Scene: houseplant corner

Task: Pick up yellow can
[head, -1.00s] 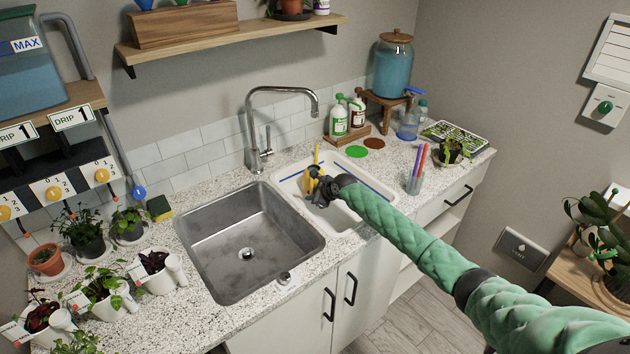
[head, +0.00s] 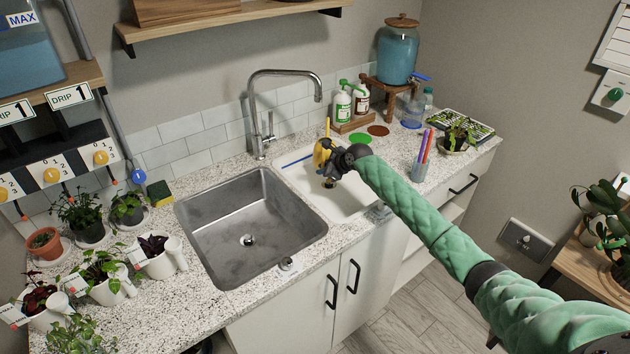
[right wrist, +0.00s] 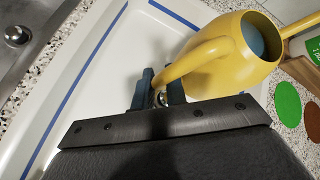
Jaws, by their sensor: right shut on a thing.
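The yellow can (right wrist: 222,55) is a watering can with a curved handle and an open top showing blue inside. In the right wrist view it is at the upper right, over the white basin. My right gripper (right wrist: 163,92) is shut on its handle. In the head view the can (head: 322,152) is small and partly hidden by my right gripper (head: 331,156), and it appears held above the white basin (head: 345,205). I cannot see the can's underside clearly. My left gripper is not in view.
A steel sink (head: 250,265) with a tall faucet (head: 255,110) lies left of the basin. A cup of markers (head: 419,168) stands to the right. Potted plants (head: 88,215) line the left counter.

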